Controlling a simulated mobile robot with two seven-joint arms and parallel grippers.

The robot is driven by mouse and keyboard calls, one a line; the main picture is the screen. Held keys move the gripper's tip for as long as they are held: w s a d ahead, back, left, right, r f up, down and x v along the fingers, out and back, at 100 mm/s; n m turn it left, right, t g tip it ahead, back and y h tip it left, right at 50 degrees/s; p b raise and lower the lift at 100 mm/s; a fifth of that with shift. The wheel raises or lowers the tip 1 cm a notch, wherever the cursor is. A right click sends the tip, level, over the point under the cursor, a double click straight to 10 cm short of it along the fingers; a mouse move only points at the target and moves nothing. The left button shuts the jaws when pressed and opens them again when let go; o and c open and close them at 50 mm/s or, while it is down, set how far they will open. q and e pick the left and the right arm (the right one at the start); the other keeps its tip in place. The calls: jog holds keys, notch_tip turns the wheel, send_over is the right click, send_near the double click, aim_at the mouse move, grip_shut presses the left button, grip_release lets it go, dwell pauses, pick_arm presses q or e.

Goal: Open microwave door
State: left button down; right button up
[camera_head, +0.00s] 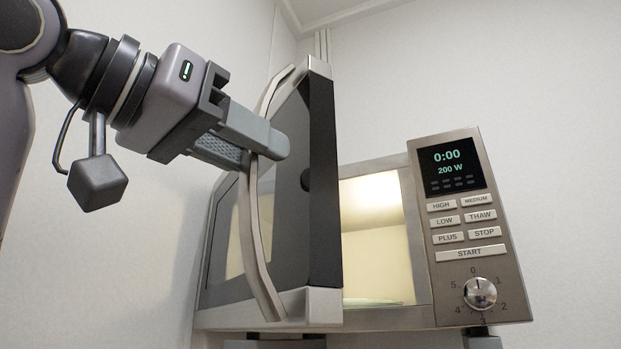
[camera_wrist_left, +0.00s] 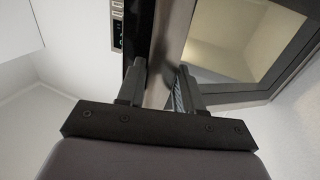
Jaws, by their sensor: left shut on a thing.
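The microwave (camera_head: 382,318) stands ahead with its door (camera_head: 293,200) swung partly open toward me. Its lit, cream-coloured inside (camera_head: 372,235) shows between the door's edge and the control panel. A curved metal handle (camera_head: 252,225) runs up the door's outer face. My left gripper (camera_head: 262,150) is shut on the handle at its upper middle, one finger on each side. In the left wrist view the two fingers (camera_wrist_left: 161,85) straddle a metal strip, with the door window beside it. My right gripper is not in view.
The control panel (camera_head: 467,225) on the microwave's right has a display reading 0:00 and 200 W, several buttons and a dial (camera_head: 480,292). Pale walls stand behind and to the sides. Part of a plate-like edge shows low inside.

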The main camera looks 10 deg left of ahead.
pick_arm(q)
jog(key=s+a+h, duration=0.1)
jog(key=s+a, duration=0.2)
jog(key=a, duration=0.4)
jog(key=shift+a+m+g, duration=0.35)
jog(key=shift+m+g, duration=0.05)
jog(key=shift+r, duration=0.15)
jog(key=c, duration=0.8)
grip_release()
jog(key=shift+c, duration=0.2)
jog(key=shift+d, duration=0.1)
